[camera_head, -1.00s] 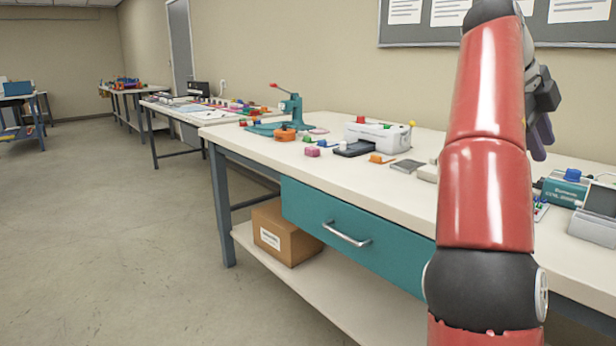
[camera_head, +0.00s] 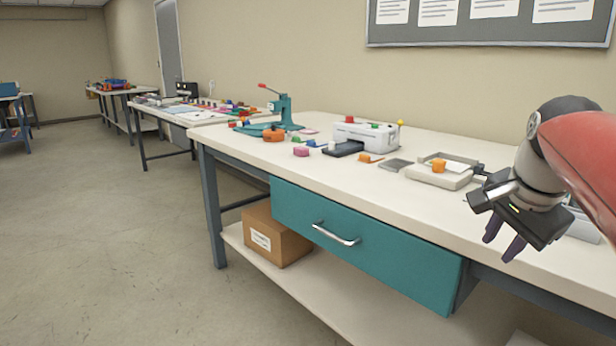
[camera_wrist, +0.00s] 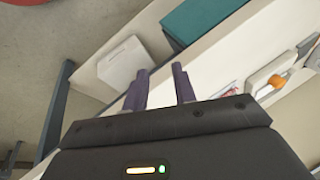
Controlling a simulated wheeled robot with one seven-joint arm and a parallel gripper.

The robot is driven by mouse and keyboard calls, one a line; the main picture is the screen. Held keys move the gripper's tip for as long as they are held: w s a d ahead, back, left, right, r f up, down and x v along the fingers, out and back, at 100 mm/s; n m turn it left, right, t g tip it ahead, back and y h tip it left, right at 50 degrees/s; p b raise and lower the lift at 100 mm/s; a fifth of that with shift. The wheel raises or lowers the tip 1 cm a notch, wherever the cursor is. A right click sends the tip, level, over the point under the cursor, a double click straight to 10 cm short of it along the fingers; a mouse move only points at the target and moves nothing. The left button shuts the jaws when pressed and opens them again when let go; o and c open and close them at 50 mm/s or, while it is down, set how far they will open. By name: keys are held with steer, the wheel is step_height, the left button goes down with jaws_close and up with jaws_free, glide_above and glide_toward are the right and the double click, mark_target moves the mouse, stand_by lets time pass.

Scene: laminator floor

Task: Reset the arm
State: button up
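My gripper (camera_head: 505,246) hangs at the right of the head view, in front of the workbench's front edge, with its dark purple fingers pointing down. The fingers are apart with nothing between them. They also show in the wrist view (camera_wrist: 160,88), spread and empty, above the bench edge and the lower shelf. My red arm comes in from the right edge of the head view.
The workbench (camera_head: 330,180) holds a white laminator (camera_head: 365,135), a teal press (camera_head: 283,112), a grey tray (camera_head: 440,180) with an orange piece, and small coloured items. The floor at left is clear.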

steer(key=s+a+f+n+t+y, duration=0.1)
steer(key=s+a+f+n, duration=1.2)
steer(key=a+f, duration=0.3)
steer(key=shift+a+f+n, duration=0.2)
steer(key=shift+f+n, duration=0.2)
steer(key=shift+f, duration=0.2)
steer(key=shift+d, duration=0.15)
